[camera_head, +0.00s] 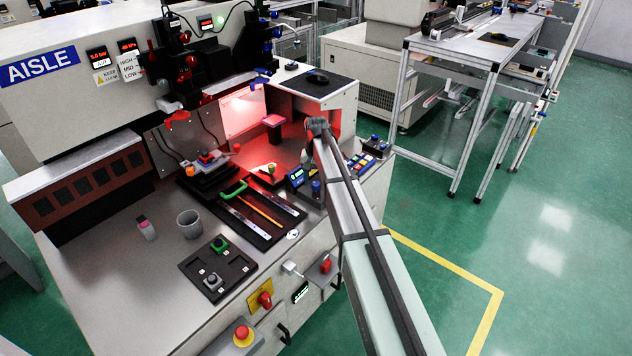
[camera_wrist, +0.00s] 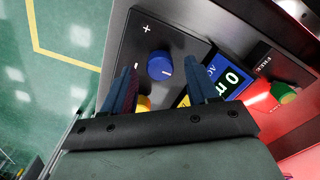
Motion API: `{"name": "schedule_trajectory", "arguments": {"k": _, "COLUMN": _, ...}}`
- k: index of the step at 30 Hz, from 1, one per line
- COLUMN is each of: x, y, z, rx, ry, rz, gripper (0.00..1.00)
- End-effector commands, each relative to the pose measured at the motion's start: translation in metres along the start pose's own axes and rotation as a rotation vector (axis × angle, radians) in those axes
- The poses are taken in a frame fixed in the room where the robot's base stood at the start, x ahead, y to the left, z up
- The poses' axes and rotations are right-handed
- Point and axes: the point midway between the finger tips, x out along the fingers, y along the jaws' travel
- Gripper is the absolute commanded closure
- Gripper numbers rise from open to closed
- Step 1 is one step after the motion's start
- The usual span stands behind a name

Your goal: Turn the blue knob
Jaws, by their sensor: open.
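The blue knob (camera_wrist: 160,66) is a round cap with a white mark, on a dark panel in the wrist view. A "+" and a "-" are printed beside it. My gripper (camera_wrist: 158,72) is open, its two dark blue fingers pointing toward the panel. The knob appears between the fingertips, with a gap on each side. I cannot tell how far the tips are from the panel. In the head view the blue knob (camera_head: 316,186) is small, near the bench's front right, just below the end of my arm.
A display (camera_wrist: 229,80) sits right of the knob in the wrist view. A yellow part (camera_wrist: 143,103) shows between the fingers, partly hidden. A green knob (camera_wrist: 284,93) is farther right. In the head view, a black tray (camera_head: 262,208) with tools lies left of the panel.

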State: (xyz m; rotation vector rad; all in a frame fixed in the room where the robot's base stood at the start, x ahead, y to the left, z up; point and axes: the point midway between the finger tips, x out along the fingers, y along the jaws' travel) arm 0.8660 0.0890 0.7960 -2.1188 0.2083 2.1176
Motion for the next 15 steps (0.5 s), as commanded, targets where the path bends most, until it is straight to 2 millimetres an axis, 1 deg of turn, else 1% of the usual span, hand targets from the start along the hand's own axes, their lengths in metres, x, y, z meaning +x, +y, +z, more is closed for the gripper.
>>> {"name": "schedule_trajectory", "arguments": {"k": 1, "x": -0.009, "y": 0.000, "z": 0.000, "rx": 0.000, "ry": 0.002, "rz": 0.000, "gripper": 0.41}}
{"name": "schedule_trajectory", "arguments": {"k": 9, "x": -0.059, "y": 0.000, "z": -0.001, "rx": 0.000, "ry": 0.002, "rz": -0.001, "gripper": 0.41}}
{"name": "schedule_trajectory", "arguments": {"k": 15, "x": -0.093, "y": 0.000, "z": -0.001, "rx": 0.000, "ry": 0.001, "rz": 0.000, "gripper": 0.41}}
